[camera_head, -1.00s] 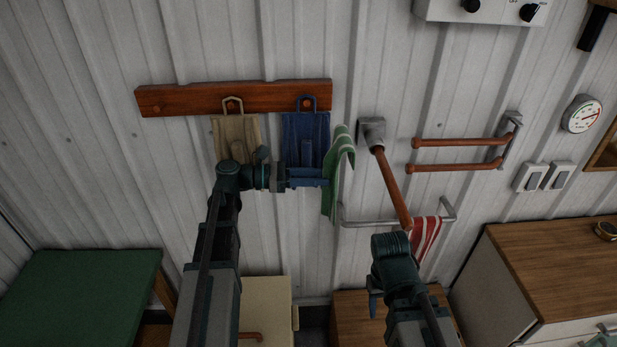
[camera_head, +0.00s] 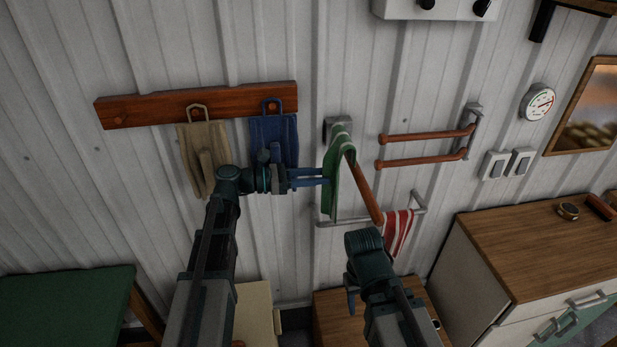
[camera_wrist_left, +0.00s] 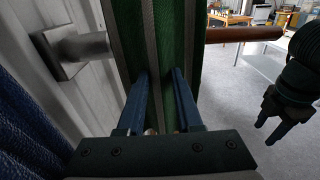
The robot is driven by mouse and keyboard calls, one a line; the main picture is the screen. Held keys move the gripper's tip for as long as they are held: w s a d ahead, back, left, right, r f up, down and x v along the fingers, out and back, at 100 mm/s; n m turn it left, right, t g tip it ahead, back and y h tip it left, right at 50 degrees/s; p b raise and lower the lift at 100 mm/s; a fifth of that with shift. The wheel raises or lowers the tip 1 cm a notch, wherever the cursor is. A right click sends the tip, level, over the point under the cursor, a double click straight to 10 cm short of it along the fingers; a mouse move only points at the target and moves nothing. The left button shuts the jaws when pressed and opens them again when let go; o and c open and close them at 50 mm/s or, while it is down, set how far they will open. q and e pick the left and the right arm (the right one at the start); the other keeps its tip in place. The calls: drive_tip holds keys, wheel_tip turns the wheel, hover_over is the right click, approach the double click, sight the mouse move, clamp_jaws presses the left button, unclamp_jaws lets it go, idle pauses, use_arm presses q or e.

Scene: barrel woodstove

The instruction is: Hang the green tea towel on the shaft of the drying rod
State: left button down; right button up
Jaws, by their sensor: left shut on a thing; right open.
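The green tea towel (camera_head: 332,180) with pale stripes hangs folded from my left gripper (camera_head: 326,177), whose blue fingers are shut on it. The drying rod's wooden shaft (camera_head: 366,194) sticks out from a metal wall bracket (camera_head: 331,126). In the left wrist view the towel (camera_wrist_left: 185,50) crosses in front of the shaft (camera_wrist_left: 245,34), with the bracket (camera_wrist_left: 62,55) on its left. The towel hides part of the shaft; I cannot tell whether they touch. My right gripper (camera_head: 352,300) is open and empty, below the shaft; it also shows in the left wrist view (camera_wrist_left: 272,125).
A beige cloth (camera_head: 200,160) and a blue cloth (camera_head: 273,138) hang from a wooden peg board (camera_head: 150,108) at left. A metal rail (camera_head: 345,222) with a red striped towel (camera_head: 397,232) is below the shaft. A two-bar wooden rack (camera_head: 425,160) is at right.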

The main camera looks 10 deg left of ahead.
sight(320, 197)
use_arm(q)
drive_tip(key=shift+x, duration=1.7)
wheel_tip(320, 197, down, 7)
drive_tip(key=b, duration=0.7)
drive_tip(key=shift+f, duration=0.1)
drive_tip(key=c, duration=0.5)
unclamp_jaws()
drive_tip(key=v, duration=1.3)
drive_tip(key=shift+a, duration=0.4)
drive_tip(key=shift+s, duration=0.1)
